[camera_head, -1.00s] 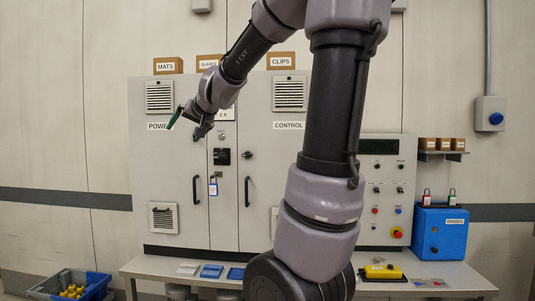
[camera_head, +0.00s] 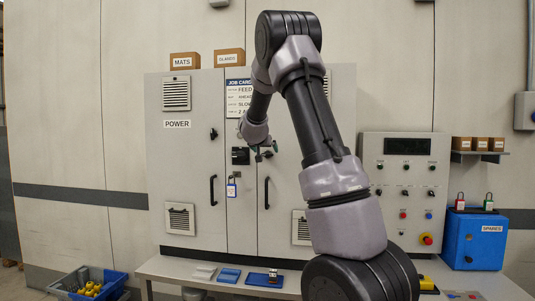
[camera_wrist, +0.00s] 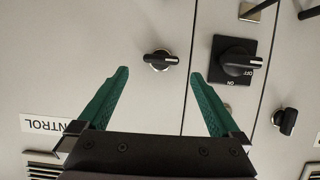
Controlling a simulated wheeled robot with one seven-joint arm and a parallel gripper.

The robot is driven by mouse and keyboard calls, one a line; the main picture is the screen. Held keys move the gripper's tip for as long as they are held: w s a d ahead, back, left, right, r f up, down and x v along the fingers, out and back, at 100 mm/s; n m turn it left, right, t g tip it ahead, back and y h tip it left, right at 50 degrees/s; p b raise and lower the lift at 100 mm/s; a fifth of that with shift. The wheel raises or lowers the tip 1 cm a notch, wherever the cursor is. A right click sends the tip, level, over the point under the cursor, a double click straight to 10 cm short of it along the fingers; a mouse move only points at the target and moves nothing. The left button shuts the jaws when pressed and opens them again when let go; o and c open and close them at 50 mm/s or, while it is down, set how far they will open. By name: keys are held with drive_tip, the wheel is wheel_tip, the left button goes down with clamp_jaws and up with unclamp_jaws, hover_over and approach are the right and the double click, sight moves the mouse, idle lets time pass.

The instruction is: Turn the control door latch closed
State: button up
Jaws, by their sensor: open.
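The control door latch (camera_wrist: 160,60) is a small black knob on a round silver base. In the wrist view its handle lies nearly level across the picture, just beyond the fingertips and between their lines. My gripper (camera_wrist: 160,73) has its two green fingers spread, with nothing between them. In the head view my gripper (camera_head: 267,151) is in front of the control door (camera_head: 288,205), near its left edge. The latch is hard to make out there behind the fingers. Whether the fingers touch it cannot be told; they look apart from it.
A black rotary switch (camera_wrist: 236,62) sits right beside the right finger in the wrist view. The power door latch (camera_wrist: 286,120) is further right. Door handles (camera_head: 267,193) stick out below. A bench (camera_head: 180,268) with trays runs along the cabinet's foot.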

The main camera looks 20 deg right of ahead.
sight(267, 153)
drive_tip(key=shift+x, duration=2.05)
drive_tip(key=c, duration=1.4)
